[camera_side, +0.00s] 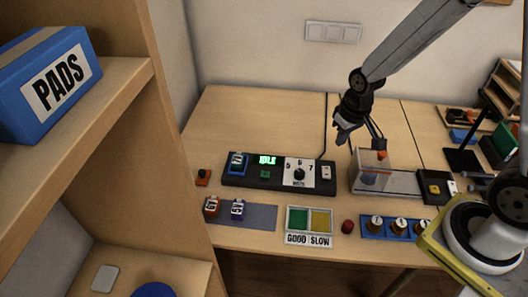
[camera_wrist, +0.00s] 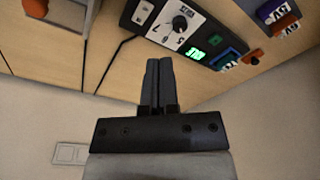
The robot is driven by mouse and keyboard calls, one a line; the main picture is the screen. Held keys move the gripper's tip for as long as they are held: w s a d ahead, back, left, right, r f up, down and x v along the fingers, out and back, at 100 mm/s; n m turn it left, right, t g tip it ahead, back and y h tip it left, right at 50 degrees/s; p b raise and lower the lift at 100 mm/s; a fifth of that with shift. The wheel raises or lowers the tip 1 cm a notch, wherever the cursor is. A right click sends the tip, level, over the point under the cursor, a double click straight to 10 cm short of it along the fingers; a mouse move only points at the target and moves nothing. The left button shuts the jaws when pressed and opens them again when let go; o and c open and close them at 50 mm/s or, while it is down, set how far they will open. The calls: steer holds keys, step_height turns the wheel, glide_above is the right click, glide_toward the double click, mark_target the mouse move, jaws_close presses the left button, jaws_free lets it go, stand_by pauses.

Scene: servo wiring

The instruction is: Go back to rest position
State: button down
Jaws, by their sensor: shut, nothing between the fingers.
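My gripper (camera_side: 347,134) is above the back part of the wooden table, behind the black control box, and touches nothing. In the wrist view its two dark fingers (camera_wrist: 157,62) lie side by side, shut and empty. The control box (camera_side: 262,184) has a lit green display, a dial marked 5, 6, 7 and a blue socket at its left end holding a servo (camera_side: 237,160). Two more servos, one red (camera_side: 211,205) and one purple (camera_side: 237,208), stand on the grey mat (camera_side: 262,214). The box also shows in the wrist view (camera_wrist: 205,25).
A clear-walled test stand (camera_side: 358,176) stands right of the box. A two-colour tray (camera_side: 310,238), a red knob (camera_side: 347,227) and a blue rack (camera_side: 372,229) line the front edge. A wooden shelf (camera_side: 125,85) rises at left. The back-left tabletop is clear.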

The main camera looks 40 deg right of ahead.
steer(key=s+a+r+n+t, duration=0.1)
steer(key=s+a+r, duration=0.1)
steer(key=s+r, duration=0.2)
steer(key=s, duration=0.2)
steer(key=shift+s+a, duration=0.35)
steer(key=shift+a, duration=0.05)
stand_by(0.7)
